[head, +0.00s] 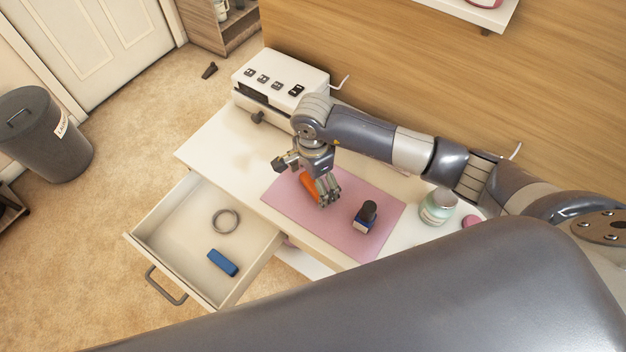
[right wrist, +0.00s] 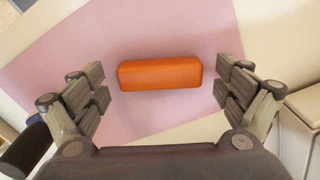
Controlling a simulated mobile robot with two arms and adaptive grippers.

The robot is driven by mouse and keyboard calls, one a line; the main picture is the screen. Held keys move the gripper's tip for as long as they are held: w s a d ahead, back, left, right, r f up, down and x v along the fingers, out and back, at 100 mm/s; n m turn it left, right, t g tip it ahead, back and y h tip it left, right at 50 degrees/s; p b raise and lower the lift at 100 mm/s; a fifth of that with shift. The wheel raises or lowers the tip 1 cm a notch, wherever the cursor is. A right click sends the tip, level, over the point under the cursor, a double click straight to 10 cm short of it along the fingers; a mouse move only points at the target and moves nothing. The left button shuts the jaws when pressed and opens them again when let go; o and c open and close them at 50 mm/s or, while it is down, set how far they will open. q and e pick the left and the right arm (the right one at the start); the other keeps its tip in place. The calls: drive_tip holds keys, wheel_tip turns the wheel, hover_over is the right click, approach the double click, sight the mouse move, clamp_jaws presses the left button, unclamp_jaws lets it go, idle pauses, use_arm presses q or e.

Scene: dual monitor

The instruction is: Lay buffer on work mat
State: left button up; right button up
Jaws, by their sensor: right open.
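An orange block (head: 311,184), which looks like the buffer, is over the pink work mat (head: 290,206) and appears to lie on it. It is partly hidden by my gripper in the head view. In the right wrist view the whole orange block (right wrist: 160,74) shows against the pink mat (right wrist: 60,60). My right gripper (head: 328,195) is open just above the mat. Its fingers (right wrist: 162,84) stand on either side of the block, with a gap at each end. My left gripper is not in view.
A mint jar (head: 438,206) stands further right. The open drawer (head: 166,230) holds a blue block (head: 222,262) and a grey ring (head: 225,221). A white box (head: 279,83) stands at the back.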

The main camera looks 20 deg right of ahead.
sight(313, 184)
drive_tip(key=shift+r, duration=0.25)
wheel_tip(313, 184, up, 12)
drive_tip(key=b, duration=0.2)
drive_tip(key=shift+f, duration=0.15)
